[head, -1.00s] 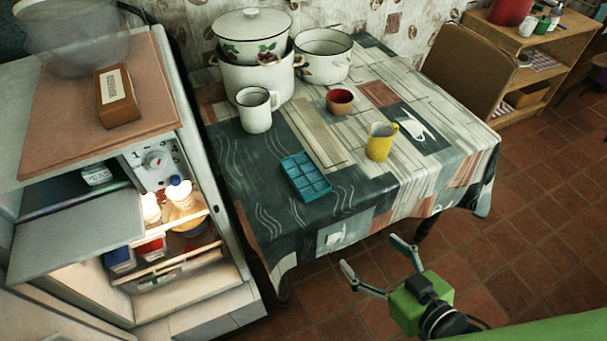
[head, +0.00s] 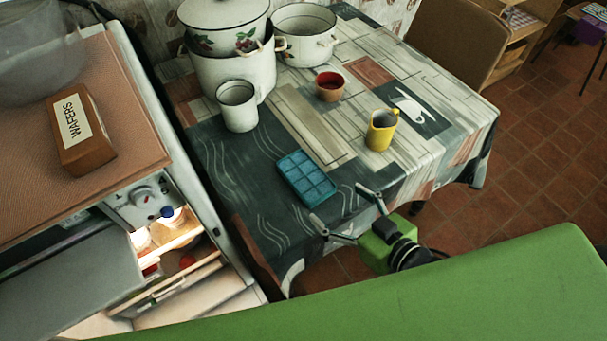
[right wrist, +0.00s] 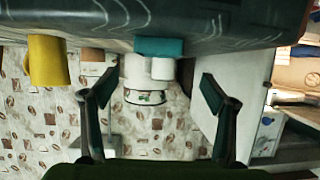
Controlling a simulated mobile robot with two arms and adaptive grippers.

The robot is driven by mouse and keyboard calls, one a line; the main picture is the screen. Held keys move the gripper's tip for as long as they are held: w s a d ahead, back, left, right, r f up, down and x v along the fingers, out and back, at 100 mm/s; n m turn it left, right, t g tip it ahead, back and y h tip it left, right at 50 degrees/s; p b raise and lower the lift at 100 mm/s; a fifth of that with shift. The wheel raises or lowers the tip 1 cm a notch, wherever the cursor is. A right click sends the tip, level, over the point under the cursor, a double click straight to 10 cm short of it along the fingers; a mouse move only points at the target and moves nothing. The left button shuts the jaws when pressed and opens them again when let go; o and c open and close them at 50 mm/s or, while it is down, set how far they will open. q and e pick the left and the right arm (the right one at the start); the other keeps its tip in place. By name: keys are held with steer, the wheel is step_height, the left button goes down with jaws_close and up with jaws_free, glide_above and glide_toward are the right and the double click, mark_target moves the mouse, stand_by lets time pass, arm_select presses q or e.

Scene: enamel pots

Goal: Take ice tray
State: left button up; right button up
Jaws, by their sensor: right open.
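The blue ice tray (head: 306,178) lies flat on the patterned tablecloth near the table's front edge. My right gripper (head: 346,214) is open and empty, at the table's front edge, just in front of and to the right of the tray and apart from it. In the right wrist view, the picture appears upside down; the ice tray (right wrist: 160,46) shows edge-on at the tabletop, between and beyond the open fingers (right wrist: 154,92). My left gripper is not in view.
On the table (head: 215,165) stand a white mug (head: 238,108), a red-brown cup (head: 329,87), a yellow mug (head: 380,130) and white enamel pots (head: 304,38). An open fridge (head: 140,190) with a wafers box (head: 82,130) on top is at left. Cloth around the tray is clear.

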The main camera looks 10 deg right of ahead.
mark_target(313, 188)
steer(key=x, duration=1.1)
steer(key=shift+w+d+f+p, duration=0.15)
steer(key=shift+f+p, duration=0.05)
steer(key=shift+p, duration=0.1)
steer(key=c, duration=1.3)
